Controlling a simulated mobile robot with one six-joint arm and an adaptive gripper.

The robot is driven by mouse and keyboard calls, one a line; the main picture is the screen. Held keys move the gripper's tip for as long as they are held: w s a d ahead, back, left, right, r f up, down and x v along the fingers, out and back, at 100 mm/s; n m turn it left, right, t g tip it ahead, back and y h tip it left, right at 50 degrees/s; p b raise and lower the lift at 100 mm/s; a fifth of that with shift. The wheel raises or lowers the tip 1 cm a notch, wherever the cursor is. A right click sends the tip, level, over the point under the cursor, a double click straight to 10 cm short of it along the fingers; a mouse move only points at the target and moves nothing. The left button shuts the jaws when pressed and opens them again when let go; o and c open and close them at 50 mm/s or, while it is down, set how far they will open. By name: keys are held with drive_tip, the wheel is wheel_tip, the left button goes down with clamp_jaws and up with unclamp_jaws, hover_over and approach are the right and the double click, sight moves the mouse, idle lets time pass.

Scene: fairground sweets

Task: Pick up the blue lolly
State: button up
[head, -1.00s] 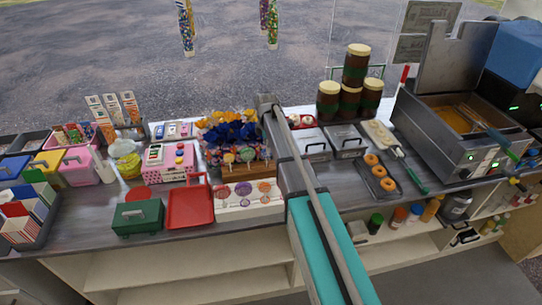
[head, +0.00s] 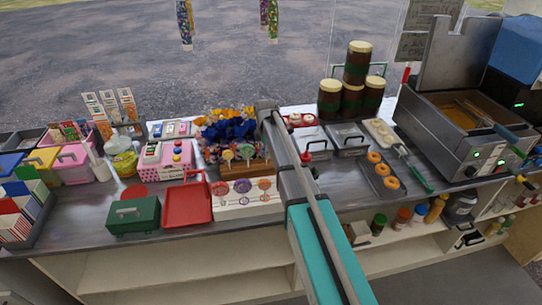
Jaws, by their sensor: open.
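Several round lollies stand in a wooden block (head: 244,170) at the middle of the counter. In front of it, a white stand (head: 244,207) holds a row of swirled lollies: a purple-pink one (head: 221,188), a purple one (head: 242,186) and an orange one (head: 264,184). I cannot make out a clearly blue lolly at this size. A heap of blue and orange wrapped sweets lies just behind the block. My arm reaches from the bottom edge up to the right of the lollies. My gripper cannot be seen past the arm's far end.
A red tray (head: 187,204) and a green box (head: 133,215) stand left of the lollies. A pink basket (head: 166,171) is behind them. Grey lidded boxes, doughnuts on a dark tray (head: 376,187), stacked jars (head: 351,99) and a fryer (head: 458,137) stand to the right.

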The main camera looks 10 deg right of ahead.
drive_tip(key=shift+f, duration=0.15)
idle(0.5)
clamp_jaws()
